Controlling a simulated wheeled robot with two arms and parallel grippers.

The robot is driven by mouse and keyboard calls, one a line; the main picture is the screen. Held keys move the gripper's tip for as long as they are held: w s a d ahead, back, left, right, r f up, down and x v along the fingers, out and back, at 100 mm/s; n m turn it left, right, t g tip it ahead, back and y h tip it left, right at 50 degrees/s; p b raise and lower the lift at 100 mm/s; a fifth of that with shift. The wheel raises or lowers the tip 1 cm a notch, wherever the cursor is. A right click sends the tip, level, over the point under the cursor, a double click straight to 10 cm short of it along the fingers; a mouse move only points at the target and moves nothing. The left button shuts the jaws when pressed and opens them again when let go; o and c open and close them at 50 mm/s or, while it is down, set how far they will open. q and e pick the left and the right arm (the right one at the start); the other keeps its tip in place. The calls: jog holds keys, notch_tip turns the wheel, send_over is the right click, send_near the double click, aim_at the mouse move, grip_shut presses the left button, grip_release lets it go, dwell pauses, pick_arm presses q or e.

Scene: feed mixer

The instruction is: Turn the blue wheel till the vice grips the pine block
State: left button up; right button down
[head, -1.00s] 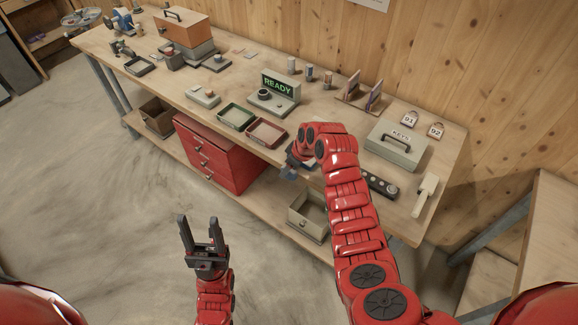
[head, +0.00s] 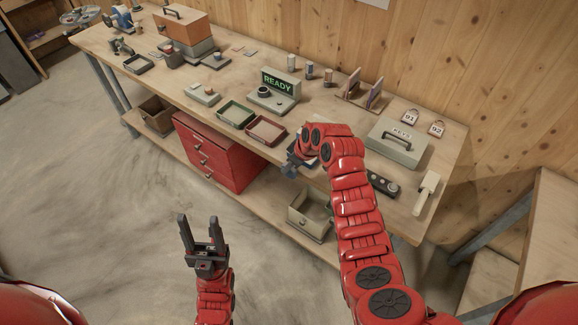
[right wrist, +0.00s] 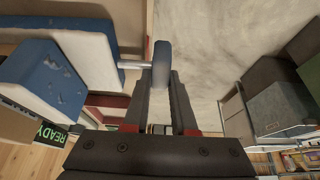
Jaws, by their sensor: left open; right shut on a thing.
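The blue wheel (right wrist: 161,64) is seen edge-on in the right wrist view, on a short metal rod leading left to the vice (right wrist: 45,75). The vice has worn blue parts with pale faces. My right gripper (right wrist: 162,88) is shut on the wheel, one finger on each side. In the head view my right gripper (head: 291,168) is at the bench's front edge, and my arm hides most of the vice. I cannot clearly pick out the pine block or its contact with the jaws. My left gripper (head: 200,235) is open and empty, above the floor before the bench.
A green tray (head: 236,124) and a pink tray (head: 263,142) lie left of my right gripper, before the READY display (head: 277,83). The key box (head: 396,146) stands right of my arm. The floor in front is clear.

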jog(key=t+y+b, duration=0.1)
jog(key=b, duration=0.3)
jog(key=d+t+y+b, duration=0.1)
jog(key=y+b, duration=0.1)
jog(key=b, duration=0.2)
jog(key=f+t+y+b, duration=0.1)
jog(key=b, duration=0.2)
jog(key=shift+s+d+y+b, duration=0.15)
jog(key=shift+s+y+b, duration=0.15)
jog(key=shift+s+b, duration=0.1)
jog(key=shift+r+t+y+b, duration=0.25)
jog(key=shift+t+y+b, duration=0.15)
jog(key=shift+b, duration=0.6)
jog(key=c, duration=0.7)
grip_release()
jog(key=b+v, duration=0.1)
jog(key=v, duration=1.6)
jog(key=shift+s+d+r+b, duration=0.1)
jog(key=shift+s+d+b, duration=0.05)
jog(key=shift+b, duration=0.15)
